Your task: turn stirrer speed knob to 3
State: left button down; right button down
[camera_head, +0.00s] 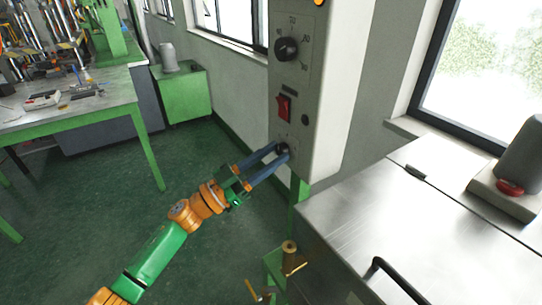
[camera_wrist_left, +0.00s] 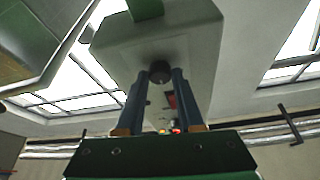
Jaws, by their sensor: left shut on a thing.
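The grey control panel (camera_head: 312,110) stands upright at the centre of the head view. A large black knob (camera_head: 286,49) with printed marks around it is near its top, and a red switch (camera_head: 284,106) is below. A small dark knob (camera_head: 282,148) is at the panel's lower end. My left gripper (camera_head: 281,152) has its two blue fingers on either side of this lower knob and is shut on it. The left wrist view shows the knob (camera_wrist_left: 160,72) between the fingertips. The fingers hide part of the knob, and its setting cannot be read. My right gripper is not in view.
A metal-topped machine (camera_head: 400,215) with a black handle (camera_head: 398,282) stands to the right of the panel. A brass-coloured part (camera_head: 290,258) stands below the panel. A green workbench (camera_head: 75,112) is at the left.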

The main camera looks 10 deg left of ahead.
pick_arm(q)
jog(key=m+b, duration=0.1)
jog(key=m+g+h+b, duration=0.1)
jog(key=m, duration=0.1)
jog(key=shift+w+a+f+m+g, duration=0.1)
jog(key=shift+f+m+g, duration=0.05)
jog(key=shift+m+g, duration=0.15)
jog(key=m+g+b, duration=0.1)
jog(key=m+g, duration=0.1)
jog(key=m, duration=0.1)
jog(key=shift+w+m+h+b, duration=0.1)
jog(key=shift+m+h+b, duration=0.25)
jog(key=shift+m+h, duration=0.05)
jog(key=m, duration=0.1)
jog(key=m+g+b, duration=0.1)
jog(key=m, duration=0.1)
jog(key=m+g, duration=0.1)
jog(key=shift+a+r, duration=0.15)
jog(key=shift+r, duration=0.1)
jog(key=shift+w+r+m+g+b, duration=0.1)
jog(key=shift+m+g, duration=0.15)
jog(key=shift+m, duration=0.45)
jog(key=shift+s+r+m+g+b, duration=0.1)
jog(key=shift+m+g+b, duration=0.1)
jog(key=shift+m, duration=0.5)
jog(key=shift+w+m+g+b, duration=0.1)
jog(key=shift+m+g, duration=0.15)
jog(key=shift+m, duration=0.45)
jog(key=c, duration=0.5)
grip_release()
